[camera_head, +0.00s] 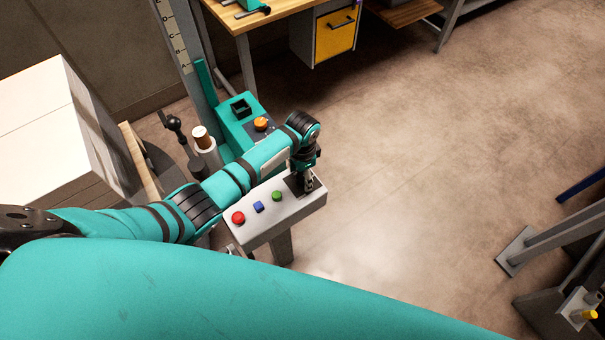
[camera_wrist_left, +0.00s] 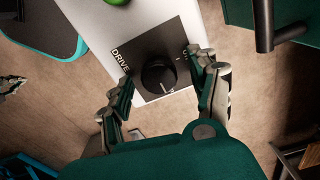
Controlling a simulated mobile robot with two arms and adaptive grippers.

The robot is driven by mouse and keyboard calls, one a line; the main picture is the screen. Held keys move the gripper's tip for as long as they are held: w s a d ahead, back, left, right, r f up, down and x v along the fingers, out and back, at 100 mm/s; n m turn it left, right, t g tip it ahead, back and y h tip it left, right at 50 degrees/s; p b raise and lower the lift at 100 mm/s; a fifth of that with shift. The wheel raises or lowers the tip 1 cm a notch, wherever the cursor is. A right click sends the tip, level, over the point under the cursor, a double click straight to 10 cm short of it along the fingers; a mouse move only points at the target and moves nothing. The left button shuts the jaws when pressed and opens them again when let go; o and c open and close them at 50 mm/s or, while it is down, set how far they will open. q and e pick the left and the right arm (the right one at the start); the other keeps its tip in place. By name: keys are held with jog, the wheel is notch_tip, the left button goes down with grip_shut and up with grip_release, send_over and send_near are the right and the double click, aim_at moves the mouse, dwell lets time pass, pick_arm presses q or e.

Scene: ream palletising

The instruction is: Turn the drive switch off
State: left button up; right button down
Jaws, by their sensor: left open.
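The drive switch (camera_wrist_left: 159,76) is a black round knob on a dark plate marked DRIVE, at the end of a light grey control panel. In the left wrist view it sits between the fingers of my left gripper (camera_wrist_left: 166,92), which is open, with a finger on each side and a visible space around the knob. In the head view my left gripper (camera_head: 307,183) points down over the right end of the control panel (camera_head: 262,226) and hides most of the knob. My right gripper is not in view.
The panel also carries a red button (camera_head: 238,218), a blue button (camera_head: 258,207) and a green button (camera_head: 277,196). A teal box with an orange knob (camera_head: 261,124) stands behind. A stack of white paper (camera_head: 40,130) is at the left.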

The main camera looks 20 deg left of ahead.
pick_arm(q)
jog(key=c, duration=1.1)
jog(key=shift+c, duration=0.2)
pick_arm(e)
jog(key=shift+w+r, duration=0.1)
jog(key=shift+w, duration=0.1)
